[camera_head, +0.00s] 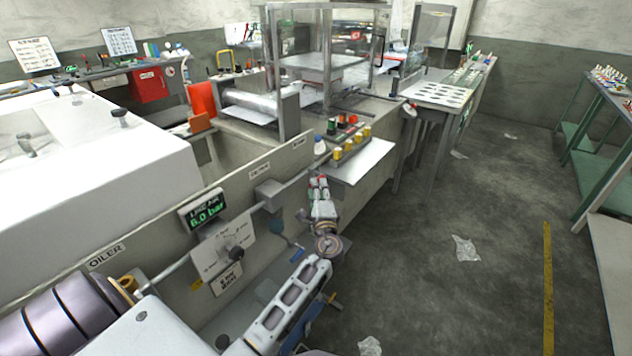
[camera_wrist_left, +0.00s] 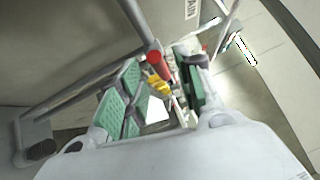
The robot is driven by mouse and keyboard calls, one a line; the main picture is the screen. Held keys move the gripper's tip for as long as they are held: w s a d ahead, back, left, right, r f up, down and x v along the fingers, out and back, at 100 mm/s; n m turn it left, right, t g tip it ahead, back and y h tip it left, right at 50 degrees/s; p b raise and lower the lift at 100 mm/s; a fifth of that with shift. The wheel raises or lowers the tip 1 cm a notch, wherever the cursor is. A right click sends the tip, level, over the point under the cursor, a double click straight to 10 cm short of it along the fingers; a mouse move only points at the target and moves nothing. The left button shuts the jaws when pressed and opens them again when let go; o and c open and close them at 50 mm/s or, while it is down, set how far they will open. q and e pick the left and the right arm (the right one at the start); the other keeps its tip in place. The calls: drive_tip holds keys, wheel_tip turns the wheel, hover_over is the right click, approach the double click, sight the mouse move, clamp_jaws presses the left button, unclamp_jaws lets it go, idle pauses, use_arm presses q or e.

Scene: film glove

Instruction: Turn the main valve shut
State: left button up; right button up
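My left arm reaches forward along the machine's front panel. Its gripper (camera_head: 319,186) is near a horizontal pipe (camera_head: 285,187), below a rack with yellow and red parts. In the left wrist view the two green-padded fingers (camera_wrist_left: 160,97) stand apart, with a gap between them. A red-ended part (camera_wrist_left: 155,59) and a yellow part (camera_wrist_left: 158,88) show between and beyond the fingers; I cannot tell whether either touches. A black knob (camera_head: 236,254) sits on a white labelled plate on the panel. I cannot tell for sure which part is the main valve. My right gripper is not in view.
A display (camera_head: 204,209) on the panel reads 6.0 bar. The rack (camera_head: 350,144) of coloured parts stands beyond my gripper, by a pale shelf. A clear-walled enclosure (camera_head: 325,45) is farther back. The floor to the right is open, with scraps of paper (camera_head: 466,248).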

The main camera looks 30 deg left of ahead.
use_arm(q)
drive_tip(key=shift+x, duration=2)
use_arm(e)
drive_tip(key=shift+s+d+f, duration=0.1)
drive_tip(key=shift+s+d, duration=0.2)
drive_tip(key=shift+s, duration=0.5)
use_arm(q)
clamp_jaws()
